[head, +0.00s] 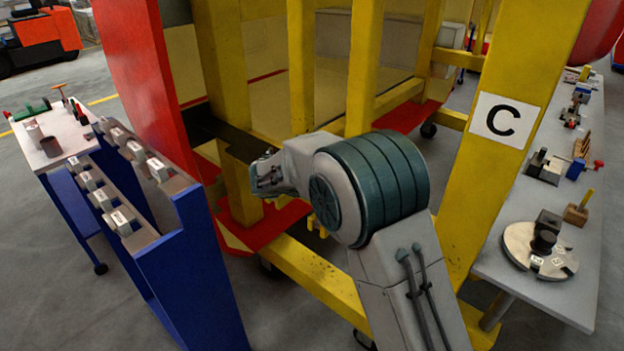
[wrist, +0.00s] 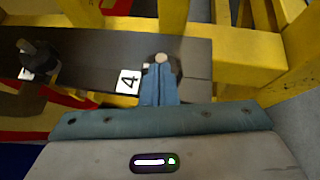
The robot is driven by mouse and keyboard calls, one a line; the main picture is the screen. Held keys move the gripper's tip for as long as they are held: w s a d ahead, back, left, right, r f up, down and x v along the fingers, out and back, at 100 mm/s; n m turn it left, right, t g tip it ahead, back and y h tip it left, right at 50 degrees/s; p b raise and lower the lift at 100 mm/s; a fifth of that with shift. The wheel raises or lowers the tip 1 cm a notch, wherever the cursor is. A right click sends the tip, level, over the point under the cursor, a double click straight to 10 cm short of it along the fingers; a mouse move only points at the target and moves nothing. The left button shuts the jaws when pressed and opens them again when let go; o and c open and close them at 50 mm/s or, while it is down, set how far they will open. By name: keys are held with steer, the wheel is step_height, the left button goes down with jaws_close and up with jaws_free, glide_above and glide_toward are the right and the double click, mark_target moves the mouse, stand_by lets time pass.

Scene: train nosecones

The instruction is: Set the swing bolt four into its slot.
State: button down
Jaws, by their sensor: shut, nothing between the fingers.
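A dark bar (wrist: 100,50) runs across the yellow frame in the wrist view; it also shows in the head view (head: 238,146). A white label "4" (wrist: 128,81) is on it. Right of the label is a small dark fitting with a pale round end (wrist: 162,58), apparently swing bolt four. My gripper (wrist: 160,72) is shut, its blue fingers pointing at this fitting and partly covering it. I cannot tell whether they touch it. The slot is not clearly visible. In the head view my gripper (head: 266,174) is beside the dark bar, small and partly hidden.
Another dark bolt with a knob (wrist: 38,58) stands on the bar at left. Yellow posts (head: 303,65) and a red panel (head: 140,70) crowd the arm. A blue rack (head: 190,255) stands at left, and a grey bench (head: 505,282) with tools at right.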

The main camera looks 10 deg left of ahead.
steer(key=shift+w+d+r, duration=0.2)
steer(key=shift+w+d, duration=0.2)
steer(key=shift+w, duration=0.1)
steer(key=shift+w+d, duration=0.15)
steer(key=shift+d, duration=0.15)
steer(key=shift+a, duration=0.1)
steer(key=b+v, duration=0.2)
steer(key=v, duration=1.1)
steer(key=shift+s+a+r, duration=0.15)
steer(key=shift+s+a, duration=0.05)
steer(key=shift+s, duration=0.15)
steer(key=shift+d, duration=0.1)
